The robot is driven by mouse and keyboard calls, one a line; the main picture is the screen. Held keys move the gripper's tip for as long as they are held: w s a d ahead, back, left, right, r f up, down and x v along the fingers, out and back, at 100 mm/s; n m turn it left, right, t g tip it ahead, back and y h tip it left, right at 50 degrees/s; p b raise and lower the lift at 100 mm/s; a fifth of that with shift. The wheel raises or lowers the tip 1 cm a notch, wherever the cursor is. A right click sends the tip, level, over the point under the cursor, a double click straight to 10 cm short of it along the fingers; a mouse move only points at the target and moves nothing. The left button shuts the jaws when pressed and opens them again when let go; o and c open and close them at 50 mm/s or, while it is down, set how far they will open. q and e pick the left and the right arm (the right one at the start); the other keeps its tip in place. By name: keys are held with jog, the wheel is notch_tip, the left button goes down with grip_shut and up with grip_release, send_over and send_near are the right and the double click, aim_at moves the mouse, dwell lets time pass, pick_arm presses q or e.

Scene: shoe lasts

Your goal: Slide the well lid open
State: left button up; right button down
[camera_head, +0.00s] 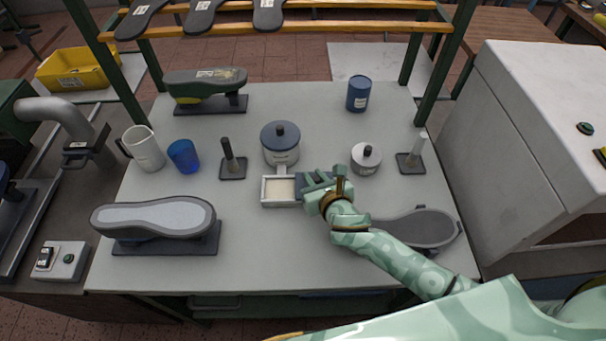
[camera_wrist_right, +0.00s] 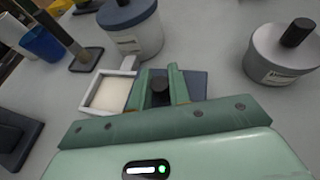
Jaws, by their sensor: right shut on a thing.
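The well (camera_head: 279,190) is a small white-rimmed box with a pale cream inside, in the middle of the table. It also shows in the right wrist view (camera_wrist_right: 108,94), left of my fingers. Its dark blue-grey lid (camera_head: 309,181) lies to the right of the opening, mostly under my right gripper (camera_head: 322,186). In the right wrist view, the two green fingers stand on either side of the lid's dark round knob (camera_wrist_right: 160,88), shut on it. Much of the well's cream inside is uncovered. My left gripper is not in view.
A grey pot with a blue lid (camera_head: 281,144) stands right behind the well. A smaller lidded pot (camera_head: 366,158) is to the right. Shoe lasts stand at front left (camera_head: 154,217) and front right (camera_head: 425,227), the latter partly behind my right arm. The table's front middle is clear.

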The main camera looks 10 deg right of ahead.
jog(key=shift+d, duration=0.15)
jog(key=c, duration=1.5)
grip_release()
jog(key=shift+o, duration=0.9)
jog(key=shift+d, duration=0.15)
jog(key=shift+s, duration=0.1)
jog(key=shift+s+r, duration=0.2)
jog(key=shift+s, duration=0.1)
jog(key=p+v, duration=0.3)
jog(key=v, duration=1.2)
jog(key=shift+s, duration=0.3)
